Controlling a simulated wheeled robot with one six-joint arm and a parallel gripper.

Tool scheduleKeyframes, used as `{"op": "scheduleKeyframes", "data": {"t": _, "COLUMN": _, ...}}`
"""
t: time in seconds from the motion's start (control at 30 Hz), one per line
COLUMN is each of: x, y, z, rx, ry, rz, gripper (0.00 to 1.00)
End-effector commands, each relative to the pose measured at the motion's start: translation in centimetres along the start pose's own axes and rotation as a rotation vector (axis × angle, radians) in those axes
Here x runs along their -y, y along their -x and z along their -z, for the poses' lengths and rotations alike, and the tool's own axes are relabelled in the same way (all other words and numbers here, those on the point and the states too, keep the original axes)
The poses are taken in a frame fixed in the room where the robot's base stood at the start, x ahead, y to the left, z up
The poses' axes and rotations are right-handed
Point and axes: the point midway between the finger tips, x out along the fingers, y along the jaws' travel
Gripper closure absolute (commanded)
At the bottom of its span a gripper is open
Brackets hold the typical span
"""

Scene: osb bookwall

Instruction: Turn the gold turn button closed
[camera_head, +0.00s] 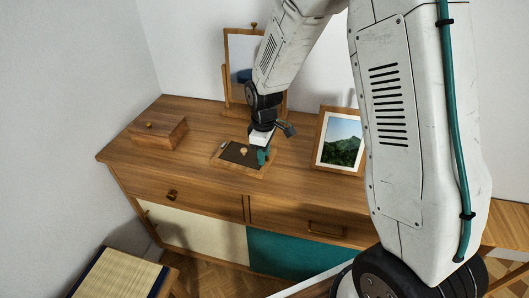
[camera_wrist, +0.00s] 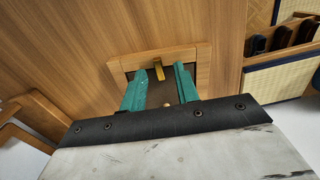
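The gold turn button (camera_wrist: 157,67) shows in the wrist view as a small upright bar at the wooden rim of a framed dark panel (camera_wrist: 193,53). In the head view a small gold piece (camera_head: 243,152) shows on the same dark panel, on top of the dresser. My gripper (camera_wrist: 160,71) has two teal fingers standing apart, with the button in line with the gap between their tips. I cannot tell whether they touch it. A small round knob (camera_wrist: 167,104) lies lower between the fingers. In the head view my gripper (camera_head: 263,157) is over the panel's right side.
A wooden box (camera_head: 158,132) stands left on the dresser (camera_head: 190,176). A mirror (camera_head: 240,50) stands behind the panel, and a framed mountain picture (camera_head: 341,142) stands to the right. A stool with a woven top (camera_head: 119,274) is at front left. The dresser top between box and panel is clear.

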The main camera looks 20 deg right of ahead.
Motion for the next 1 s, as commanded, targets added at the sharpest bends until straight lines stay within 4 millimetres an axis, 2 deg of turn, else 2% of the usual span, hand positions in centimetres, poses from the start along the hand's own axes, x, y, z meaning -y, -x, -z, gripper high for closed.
{"op": "scheduleKeyframes", "data": {"t": 0.17, "x": -0.01, "y": 0.01, "z": -0.01, "rx": 0.000, "ry": 0.000, "rz": 0.000, "gripper": 0.69}}
{"op": "scheduleKeyframes", "data": {"t": 0.27, "x": -0.02, "y": 0.02, "z": -0.02, "rx": 0.000, "ry": -0.001, "rz": 0.000, "gripper": 0.97}}
{"op": "scheduleKeyframes", "data": {"t": 0.3, "x": -0.02, "y": 0.02, "z": -0.02, "rx": 0.000, "ry": -0.001, "rz": 0.000, "gripper": 1.00}}
{"op": "scheduleKeyframes", "data": {"t": 0.83, "x": -0.12, "y": 0.03, "z": -0.01, "rx": 0.000, "ry": -0.076, "rz": 0.000, "gripper": 1.00}}
{"op": "scheduleKeyframes", "data": {"t": 0.93, "x": -0.11, "y": 0.04, "z": 0.00, "rx": 0.000, "ry": -0.075, "rz": 0.000, "gripper": 0.69}}
{"op": "scheduleKeyframes", "data": {"t": 1.0, "x": -0.10, "y": 0.04, "z": 0.00, "rx": 0.000, "ry": -0.075, "rz": 0.000, "gripper": 0.69}}
